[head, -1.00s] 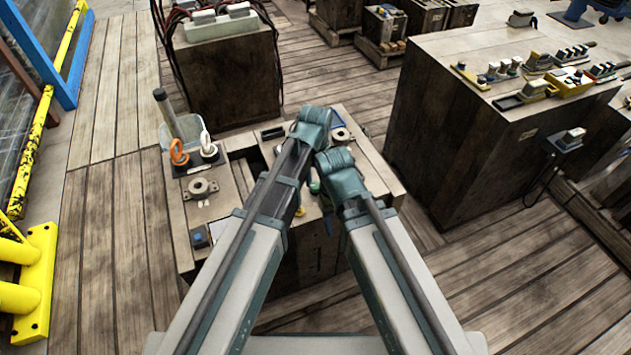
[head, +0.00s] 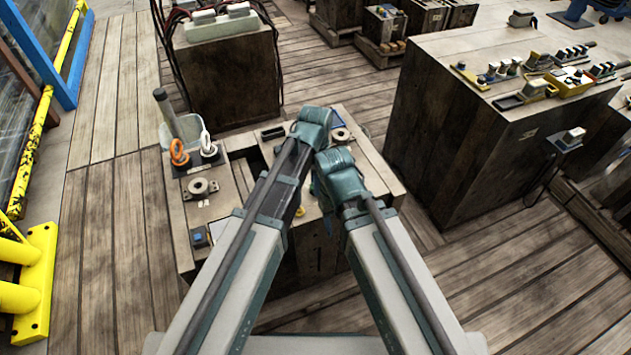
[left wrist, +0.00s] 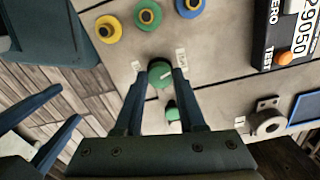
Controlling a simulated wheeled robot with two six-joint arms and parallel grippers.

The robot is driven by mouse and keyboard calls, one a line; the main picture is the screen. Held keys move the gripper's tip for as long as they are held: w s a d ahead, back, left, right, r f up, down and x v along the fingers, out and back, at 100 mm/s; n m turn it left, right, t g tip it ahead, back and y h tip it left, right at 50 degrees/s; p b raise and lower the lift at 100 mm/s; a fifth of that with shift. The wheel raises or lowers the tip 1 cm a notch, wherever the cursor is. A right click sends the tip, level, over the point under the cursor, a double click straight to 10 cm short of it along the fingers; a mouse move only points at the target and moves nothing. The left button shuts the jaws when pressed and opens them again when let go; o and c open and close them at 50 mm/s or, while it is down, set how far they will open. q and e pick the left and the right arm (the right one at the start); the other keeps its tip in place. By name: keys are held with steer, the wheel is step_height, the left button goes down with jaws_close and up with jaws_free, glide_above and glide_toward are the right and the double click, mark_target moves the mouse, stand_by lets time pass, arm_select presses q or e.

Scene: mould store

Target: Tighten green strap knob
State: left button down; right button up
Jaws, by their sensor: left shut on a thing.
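A round green knob (left wrist: 160,73) with a pale line across its top sits on the pale bench top in the left wrist view. My left gripper (left wrist: 159,82) is shut on it, one finger on each side. A smaller green part (left wrist: 171,111) lies between the fingers, nearer the palm. The other gripper, my right one (left wrist: 64,107), shows at the left of this view with its fingers apart and empty, away from the knob. In the head view my arms hide the knob and most of both grippers above the low bench (head: 232,172).
Yellow (left wrist: 109,29), green (left wrist: 148,13) and blue (left wrist: 190,6) round pieces stand beyond the knob. A device with an orange button (left wrist: 285,58) and a grey ring fixture (left wrist: 267,122) are at right.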

arm_select(q)
steer(key=shift+m, duration=1.6)
steer(key=c, duration=0.5)
jaws_free()
step_height(320, 180, up, 14)
steer(key=p, duration=1.3)
steer(key=shift+p, duration=0.4)
steer(key=shift+f, duration=0.15)
